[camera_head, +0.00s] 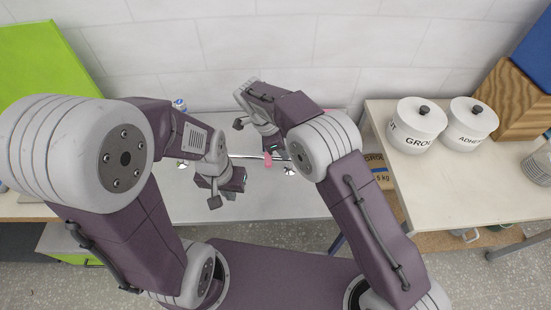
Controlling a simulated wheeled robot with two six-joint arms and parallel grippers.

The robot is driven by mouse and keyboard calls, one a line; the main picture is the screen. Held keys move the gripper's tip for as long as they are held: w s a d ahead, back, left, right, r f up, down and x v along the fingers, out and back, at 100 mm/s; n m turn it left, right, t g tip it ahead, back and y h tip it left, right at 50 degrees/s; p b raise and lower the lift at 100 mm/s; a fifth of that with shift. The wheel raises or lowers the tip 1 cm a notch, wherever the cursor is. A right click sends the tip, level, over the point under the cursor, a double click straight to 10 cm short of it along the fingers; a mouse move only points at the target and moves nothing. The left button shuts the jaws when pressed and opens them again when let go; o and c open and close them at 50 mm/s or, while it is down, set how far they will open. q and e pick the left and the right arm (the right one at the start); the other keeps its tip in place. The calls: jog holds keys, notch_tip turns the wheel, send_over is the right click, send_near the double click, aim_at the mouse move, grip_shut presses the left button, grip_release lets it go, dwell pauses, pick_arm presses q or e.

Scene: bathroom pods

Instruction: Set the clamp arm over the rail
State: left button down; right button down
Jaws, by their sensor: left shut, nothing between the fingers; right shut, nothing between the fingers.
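A thin metal rail (246,156) runs left to right above the grey worktop, between two round feet, and my arms hide parts of it. A small pink piece (268,159), which may be the clamp arm, shows at the rail between my two grippers. I cannot tell whether it sits over the rail or beside it. My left gripper (214,200) is shut and empty, on the near side of the rail, left of the pink piece. My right gripper (240,124) is shut and empty, on the far side of the rail.
Two white lidded pots (417,125) stand on the right-hand table (455,190), with a wooden block (508,100) behind them. A cardboard box (380,170) shows between the tables. A small blue-and-white item (179,105) is at the back wall. A green panel (45,60) stands left.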

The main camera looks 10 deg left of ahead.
jog(key=v, duration=0.8)
jog(key=shift+w+p, duration=0.35)
jog(key=shift+p, duration=0.1)
jog(key=shift+w+f, duration=0.1)
